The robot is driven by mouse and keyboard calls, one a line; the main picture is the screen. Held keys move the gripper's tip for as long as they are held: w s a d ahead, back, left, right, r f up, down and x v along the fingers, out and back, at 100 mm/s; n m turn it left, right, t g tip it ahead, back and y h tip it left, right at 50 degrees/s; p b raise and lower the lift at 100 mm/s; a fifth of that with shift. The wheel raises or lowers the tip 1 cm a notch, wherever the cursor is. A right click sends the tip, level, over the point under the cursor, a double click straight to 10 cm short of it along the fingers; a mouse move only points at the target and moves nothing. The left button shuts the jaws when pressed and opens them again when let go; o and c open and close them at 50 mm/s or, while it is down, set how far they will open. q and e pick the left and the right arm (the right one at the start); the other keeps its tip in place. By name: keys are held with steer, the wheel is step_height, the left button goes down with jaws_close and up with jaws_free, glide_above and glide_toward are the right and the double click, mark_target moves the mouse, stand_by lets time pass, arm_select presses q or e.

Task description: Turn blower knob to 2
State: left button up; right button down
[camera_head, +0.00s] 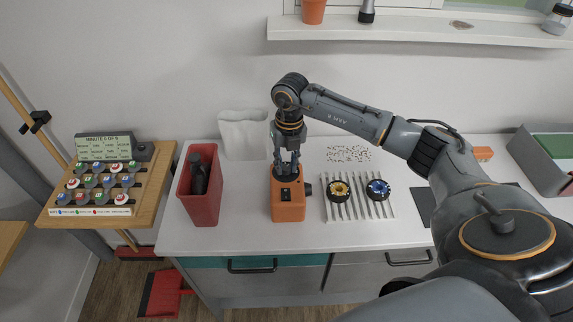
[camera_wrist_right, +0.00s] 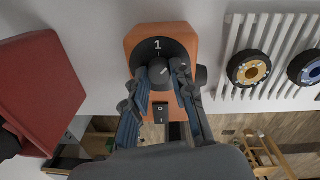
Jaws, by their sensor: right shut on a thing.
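The orange blower (camera_head: 288,208) stands on the white counter, left of the ribbed rack. In the right wrist view the blower body (camera_wrist_right: 135,42) shows a black dial plate marked "1" with a round dark knob (camera_wrist_right: 159,72) below the number. A light pointer line on the knob is tilted toward the upper right. My right gripper (camera_head: 287,168) comes down over the blower from above. Its two fingers (camera_wrist_right: 163,76) are shut on the knob, one on each side. A black switch (camera_wrist_right: 161,112) sits on the blower's front. My left gripper is not in view.
A red bin (camera_head: 204,207) with a dark bottle in it stands left of the blower. A white ribbed rack (camera_head: 357,211) with two wheels, one gold-hubbed and one blue-hubbed, is close on the right. A white pouch-like container (camera_head: 243,135) stands behind.

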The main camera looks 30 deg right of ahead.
steer(key=m, duration=0.4)
steer(key=shift+m+b, duration=0.3)
steer(key=shift+b, duration=0.05)
steer(key=m, duration=0.4)
steer(key=shift+m, duration=0.4)
steer(key=c, duration=1.1)
jaws_free()
